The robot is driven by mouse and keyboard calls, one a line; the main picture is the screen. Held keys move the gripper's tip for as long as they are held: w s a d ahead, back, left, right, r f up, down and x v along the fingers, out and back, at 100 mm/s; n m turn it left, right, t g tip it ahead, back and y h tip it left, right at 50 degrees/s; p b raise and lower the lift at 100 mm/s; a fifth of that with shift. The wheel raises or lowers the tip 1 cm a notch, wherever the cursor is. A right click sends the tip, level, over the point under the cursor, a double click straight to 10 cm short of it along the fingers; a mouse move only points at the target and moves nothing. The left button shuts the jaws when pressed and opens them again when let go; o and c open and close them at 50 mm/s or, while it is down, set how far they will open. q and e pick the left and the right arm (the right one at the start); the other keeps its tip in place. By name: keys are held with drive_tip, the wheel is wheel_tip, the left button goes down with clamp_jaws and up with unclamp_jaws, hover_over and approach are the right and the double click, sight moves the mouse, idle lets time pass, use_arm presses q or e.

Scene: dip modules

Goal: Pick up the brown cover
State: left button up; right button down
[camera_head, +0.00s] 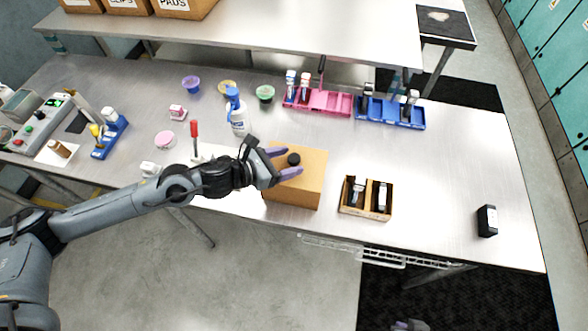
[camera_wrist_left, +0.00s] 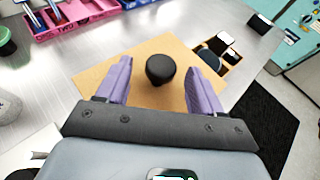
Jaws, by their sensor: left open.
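The brown cover (camera_head: 312,172) is a box-like lid with a round black knob (camera_head: 293,159) on top. It sits near the front edge of the metal table. My left gripper (camera_head: 286,162) is open, with its purple fingers on either side of the knob. In the left wrist view the cover (camera_wrist_left: 150,60) lies below the fingers, and the knob (camera_wrist_left: 160,69) shows between the open fingertips with a gap on each side. What is under the cover is hidden. Part of my right gripper (camera_head: 408,325) shows at the bottom edge of the head view; its jaw state is unclear.
A wooden two-compartment tray (camera_head: 366,211) stands just right of the cover. Pink (camera_head: 330,104) and blue (camera_head: 378,113) racks are at the back. A black box (camera_head: 487,221) is far right, with clear tabletop before it.

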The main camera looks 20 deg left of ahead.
use_arm(q)
drive_tip(key=shift+x, duration=1.35)
clamp_jaws()
